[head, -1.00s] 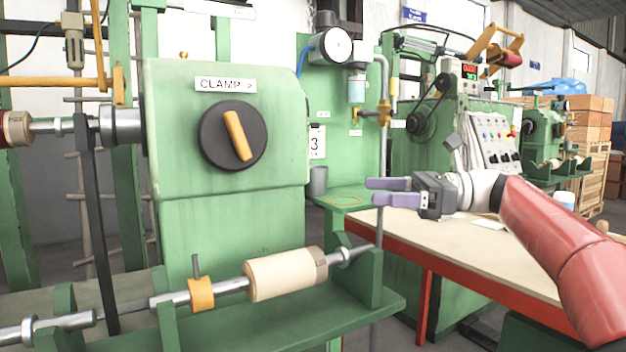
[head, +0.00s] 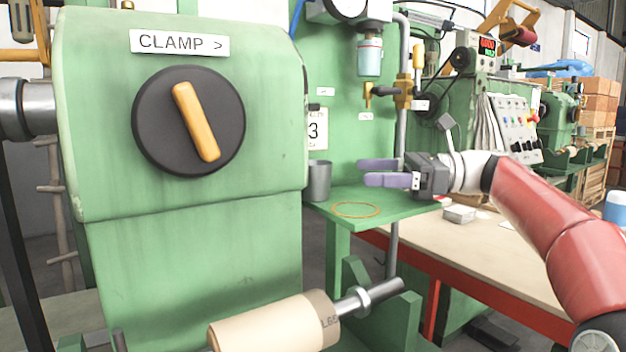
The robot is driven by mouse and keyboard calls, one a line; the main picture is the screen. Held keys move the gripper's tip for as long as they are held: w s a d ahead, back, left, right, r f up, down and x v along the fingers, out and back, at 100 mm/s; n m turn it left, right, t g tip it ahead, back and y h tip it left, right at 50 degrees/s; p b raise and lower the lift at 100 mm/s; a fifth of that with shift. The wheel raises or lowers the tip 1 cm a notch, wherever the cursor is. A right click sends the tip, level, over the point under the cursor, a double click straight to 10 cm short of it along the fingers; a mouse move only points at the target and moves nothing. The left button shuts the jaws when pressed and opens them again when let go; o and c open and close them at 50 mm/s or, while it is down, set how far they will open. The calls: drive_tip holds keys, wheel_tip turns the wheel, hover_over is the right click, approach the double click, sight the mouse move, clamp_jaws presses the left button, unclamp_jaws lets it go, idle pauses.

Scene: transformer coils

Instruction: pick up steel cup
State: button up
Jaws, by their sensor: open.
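The steel cup (head: 319,181) is a plain grey cup standing upright on a small green shelf (head: 400,213), close against the right side of the green clamp housing. My gripper (head: 364,172) reaches in from the right with its two purple fingers pointing left toward the cup. The fingers are apart with nothing between them. In the picture a gap lies between the fingertips and the cup, and the fingers are at about the height of the cup's upper half.
The green clamp housing (head: 190,255) with a black knob (head: 188,120) stands left of the cup. An orange ring (head: 356,210) is marked on the shelf. A brass valve and pipe (head: 402,90) rise behind my gripper. A wooden-topped bench (head: 490,250) lies right. A coil roller (head: 275,325) is below.

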sight(331, 169)
drive_tip(key=a, duration=0.5)
drive_tip(key=a+b, duration=0.1)
drive_tip(key=a, duration=0.2)
drive_tip(key=shift+s+r, duration=0.1)
drive_tip(key=shift+r, duration=0.15)
drive_tip(key=shift+d, duration=0.1)
drive_tip(key=c, duration=1.1)
drive_tip(key=shift+r, duration=0.1)
drive_tip(key=shift+r+p, duration=0.7)
drive_tip(key=shift+p, duration=0.15)
drive_tip(key=shift+d+r+p, duration=0.2)
drive_tip(key=shift+d+p, duration=0.05)
drive_tip(key=shift+p, duration=0.1)
drive_tip(key=d+p, duration=0.4)
drive_tip(key=d, duration=0.4)
drive_tip(key=d+p, duration=0.4)
drive_tip(key=d, duration=0.4)
drive_tip(key=shift+d+r, duration=0.2)
drive_tip(key=shift+d, duration=0.2)
drive_tip(key=d, duration=0.9)
drive_tip(key=d+f+b, duration=0.1)
drive_tip(key=d, duration=0.4)
drive_tip(key=shift+d, duration=0.3)
